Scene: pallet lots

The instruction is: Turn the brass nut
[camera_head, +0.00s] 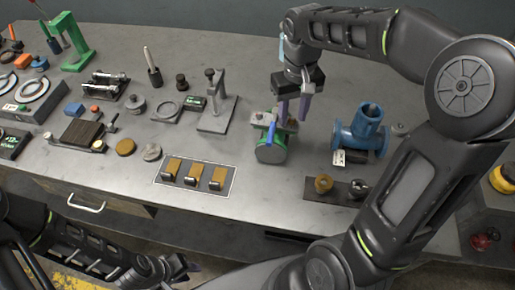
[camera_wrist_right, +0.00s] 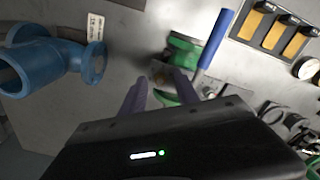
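A brass nut-like piece (camera_head: 323,184) stands on a dark plate (camera_head: 340,198) near the bench's front edge, beside a steel knob-like piece (camera_head: 358,187). My right gripper (camera_head: 293,108) points down, its purple fingers apart, over the rear of a green valve (camera_head: 270,151) with a blue lever (camera_head: 271,131). It is behind and left of the brass piece. In the right wrist view the open fingers (camera_wrist_right: 160,92) reach toward the valve (camera_wrist_right: 185,50), with a small brownish fitting (camera_wrist_right: 160,73) between them; contact is unclear. My left gripper (camera_head: 175,267) is low in front of the bench, its opening unclear.
A blue pipe tee (camera_head: 362,135) with a white tag stands right of the valve. A tray of several brass-coloured blocks (camera_head: 194,176) lies to the left. A small press stand (camera_head: 215,108) is behind it. Clear bench top (camera_head: 280,188) lies in front of the valve.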

